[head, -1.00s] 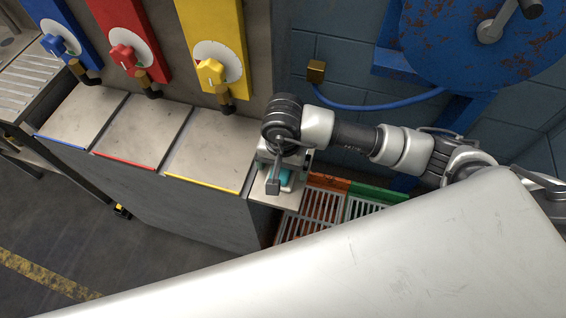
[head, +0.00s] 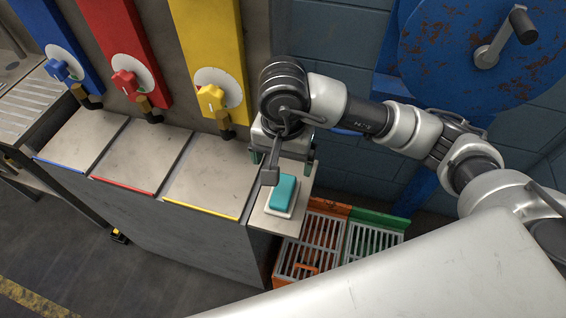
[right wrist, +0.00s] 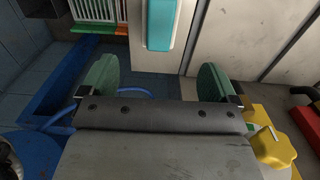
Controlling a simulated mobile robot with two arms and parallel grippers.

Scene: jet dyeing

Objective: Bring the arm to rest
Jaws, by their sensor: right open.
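My right arm reaches in from the right in the head view. Its gripper (head: 284,158) points down beside the yellow panel, behind the teal block in the picture. In the right wrist view the two green fingers of the gripper (right wrist: 158,82) stand wide apart with nothing between them. The teal block (head: 284,191) lies on a small white base on the end ledge, apart from the fingers. It also shows in the right wrist view (right wrist: 161,22), beyond the fingertips. My left gripper is not in view.
Blue (head: 60,71), red (head: 126,81) and yellow (head: 211,97) knobs sit on upright panels above flat lids. Orange (head: 310,243) and green (head: 372,241) slatted crates stand right of the ledge. A rusty blue disc with a crank (head: 450,50) is at upper right.

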